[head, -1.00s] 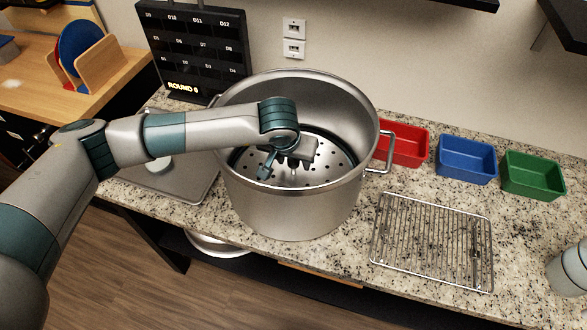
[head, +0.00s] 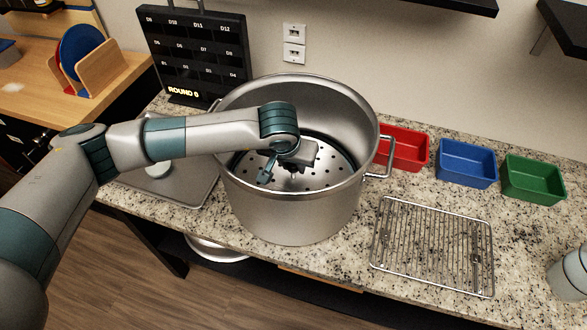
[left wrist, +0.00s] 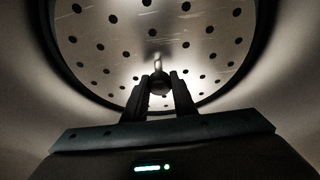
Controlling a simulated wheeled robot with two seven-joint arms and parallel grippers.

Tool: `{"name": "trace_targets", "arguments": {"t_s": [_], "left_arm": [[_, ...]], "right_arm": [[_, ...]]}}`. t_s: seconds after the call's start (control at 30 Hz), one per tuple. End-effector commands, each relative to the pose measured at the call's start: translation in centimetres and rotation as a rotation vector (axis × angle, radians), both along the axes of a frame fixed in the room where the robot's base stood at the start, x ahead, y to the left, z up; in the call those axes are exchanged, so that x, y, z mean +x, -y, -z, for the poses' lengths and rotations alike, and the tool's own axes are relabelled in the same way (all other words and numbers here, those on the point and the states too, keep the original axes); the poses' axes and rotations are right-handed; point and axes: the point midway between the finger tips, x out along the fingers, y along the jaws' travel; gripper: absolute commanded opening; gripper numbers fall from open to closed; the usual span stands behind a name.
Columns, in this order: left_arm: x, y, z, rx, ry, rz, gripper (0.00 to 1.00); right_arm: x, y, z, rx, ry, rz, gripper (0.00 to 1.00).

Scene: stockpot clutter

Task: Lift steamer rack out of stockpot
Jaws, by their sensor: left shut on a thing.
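The large steel stockpot (head: 292,215) stands on the granite counter. The steamer rack (head: 322,175), a round perforated metal plate with a dark rim, lies level inside the pot, below its mouth. It also shows in the left wrist view (left wrist: 205,50). My left gripper (head: 291,172) reaches down into the pot over the middle of the rack. In the left wrist view its fingers (left wrist: 160,88) are shut on the rack's small central knob (left wrist: 158,66). The arm hides part of the rack and pot rim.
A wire cooling rack (head: 432,248) lies flat right of the pot. Red (head: 403,150), blue (head: 466,163) and green (head: 533,180) bins stand along the back right. A black board (head: 200,55) stands behind left. A grey tray (head: 190,182) lies left of the pot.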

Motion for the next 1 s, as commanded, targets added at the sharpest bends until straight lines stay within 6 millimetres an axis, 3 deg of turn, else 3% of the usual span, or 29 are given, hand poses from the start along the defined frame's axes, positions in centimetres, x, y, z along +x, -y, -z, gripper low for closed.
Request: {"name": "trace_targets", "arguments": {"t_s": [0.37, 0.57, 0.77, 1.0], "left_arm": [[0.1, 0.1, -3.0, -0.002, 0.006, 0.001, 0.0], [0.2, 0.1, -6.9, -0.002, 0.008, 0.001, 0.0], [0.2, 0.1, -12.4, -0.002, 0.01, 0.001, 0.0], [0.1, 0.1, -18.4, -0.003, 0.007, -0.001, 0.0]], "right_arm": [[0.0, 0.0, 1.5, 0.0, -0.001, 0.0, 0.31], [0.0, 0.0, 3.1, 0.0, 0.0, 0.0, 0.31], [0.0, 0.0, 5.1, 0.0, 0.001, 0.0, 0.31], [7.0, -2.7, 5.0, 0.047, 0.162, -0.007, 0.31]]}}
